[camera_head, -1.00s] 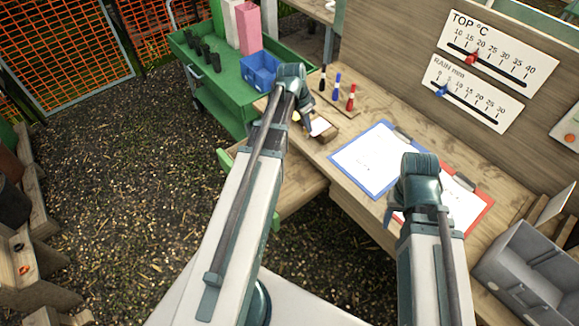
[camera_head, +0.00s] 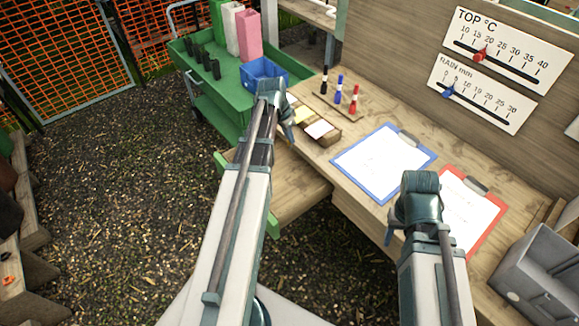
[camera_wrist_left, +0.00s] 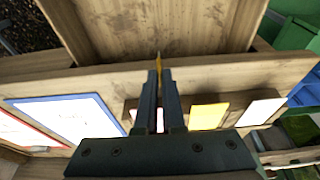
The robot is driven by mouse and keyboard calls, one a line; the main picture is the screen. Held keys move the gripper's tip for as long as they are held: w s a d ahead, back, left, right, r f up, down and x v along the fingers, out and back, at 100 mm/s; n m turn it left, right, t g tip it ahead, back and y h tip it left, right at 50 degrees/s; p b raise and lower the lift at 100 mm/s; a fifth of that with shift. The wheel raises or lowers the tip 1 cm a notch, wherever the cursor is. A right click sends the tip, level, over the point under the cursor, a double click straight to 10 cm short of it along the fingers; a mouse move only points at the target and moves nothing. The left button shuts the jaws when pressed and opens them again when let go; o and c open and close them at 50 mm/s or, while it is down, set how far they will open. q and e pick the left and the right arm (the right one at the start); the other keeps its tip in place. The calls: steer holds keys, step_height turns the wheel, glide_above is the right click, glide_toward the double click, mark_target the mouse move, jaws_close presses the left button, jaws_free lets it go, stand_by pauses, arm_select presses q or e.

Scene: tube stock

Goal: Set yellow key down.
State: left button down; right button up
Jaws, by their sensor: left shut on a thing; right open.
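My left gripper (camera_wrist_left: 159,75) is shut on the yellow key (camera_wrist_left: 158,60). Only a thin yellow sliver of the key shows beyond the fingertips in the left wrist view; the rest is hidden between the fingers. In that view, the fingertips appear against the desk's front edge, below the open wooden drawer (camera_wrist_left: 150,25). In the head view, my left gripper (camera_head: 287,122) is beside the note-pad holder, and the key cannot be made out. My right gripper (camera_head: 392,228) is open near the desk's front edge, left of the red clipboard; its fingers are mostly hidden by its wrist.
The wooden holder (camera_head: 331,140) has pale and yellow pads. The drawer (camera_head: 285,195) stands open below the desk. Blue (camera_head: 345,175) and red (camera_head: 490,235) clipboards lie on the desk, with markers (camera_head: 354,98) behind. A blue crate (camera_head: 262,72) sits on the green cart (camera_head: 225,100).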

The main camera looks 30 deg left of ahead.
arm_select(q)
step_height(320, 180, down, 11)
steer(key=b, duration=1)
steer(key=shift+f, duration=0.2)
steer(key=shift+r, duration=0.1)
arm_select(e)
step_height(320, 180, down, 11)
steer(key=shift+f, duration=0.15)
arm_select(q)
steer(key=c, duration=1)
jaws_free()
arm_select(e)
steer(key=shift+f, duration=0.1)
arm_select(q)
steer(key=p+v, duration=1.1)
steer(key=v, duration=0.1)
steer(key=shift+p, duration=0.4)
arm_select(e)
step_height(320, 180, up, 12)
steer(key=shift+f, duration=0.1)
